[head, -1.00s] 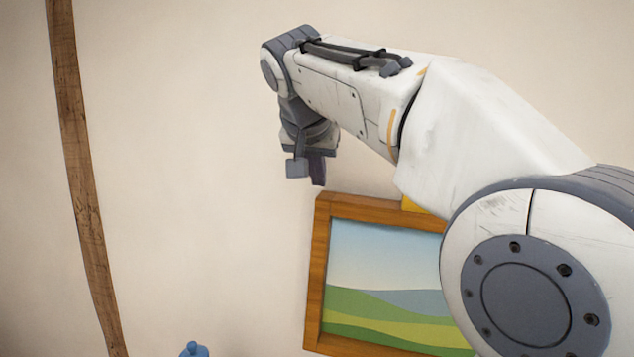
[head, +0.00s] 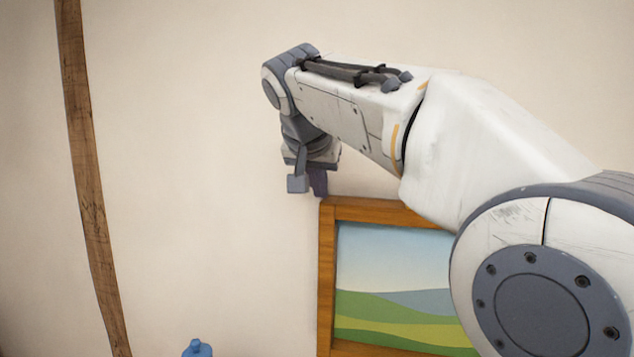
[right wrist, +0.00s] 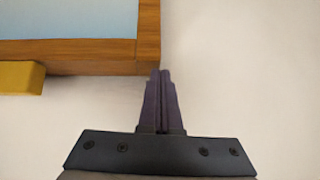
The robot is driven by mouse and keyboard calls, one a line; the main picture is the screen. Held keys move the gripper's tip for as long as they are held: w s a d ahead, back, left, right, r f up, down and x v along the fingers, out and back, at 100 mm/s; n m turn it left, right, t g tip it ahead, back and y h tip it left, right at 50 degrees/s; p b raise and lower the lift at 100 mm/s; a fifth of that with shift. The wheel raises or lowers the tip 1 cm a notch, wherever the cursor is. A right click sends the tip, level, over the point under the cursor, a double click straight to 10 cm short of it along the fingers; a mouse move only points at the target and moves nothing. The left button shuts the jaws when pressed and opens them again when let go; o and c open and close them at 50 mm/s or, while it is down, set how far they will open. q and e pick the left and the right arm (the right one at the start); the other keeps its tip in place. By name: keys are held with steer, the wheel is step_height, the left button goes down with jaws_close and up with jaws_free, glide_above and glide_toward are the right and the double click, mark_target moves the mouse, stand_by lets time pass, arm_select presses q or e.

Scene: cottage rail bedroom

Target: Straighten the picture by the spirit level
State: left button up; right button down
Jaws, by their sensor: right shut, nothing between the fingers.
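The picture (head: 327,270), a landscape in a brown wooden frame, hangs on the wall at lower right in the head view, its right part hidden by my arm. Its top edge slopes slightly down to the right there. My right gripper (head: 309,188) is shut and empty, fingers down at the frame's upper left corner. In the right wrist view the fingertips (right wrist: 160,73) are at the frame corner (right wrist: 148,62), touching or nearly so. The yellow spirit level (right wrist: 20,77) lies along the frame's top edge in that view; my arm hides it in the head view. My left gripper is not in view.
A wooden post (head: 88,190) runs down the wall at the left. A blue object (head: 197,349), perhaps a bottle top, shows at the bottom edge. The wall between post and picture is bare.

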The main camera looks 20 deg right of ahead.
steer(key=shift+r, duration=0.1)
steer(key=w+r+p+v, duration=0.1)
steer(key=v, duration=0.5)
steer(key=r+p+v, duration=0.1)
steer(key=v, duration=0.6)
steer(key=shift+w+d+p, duration=0.35)
steer(key=shift+w, duration=0.1)
steer(key=shift+f, duration=0.15)
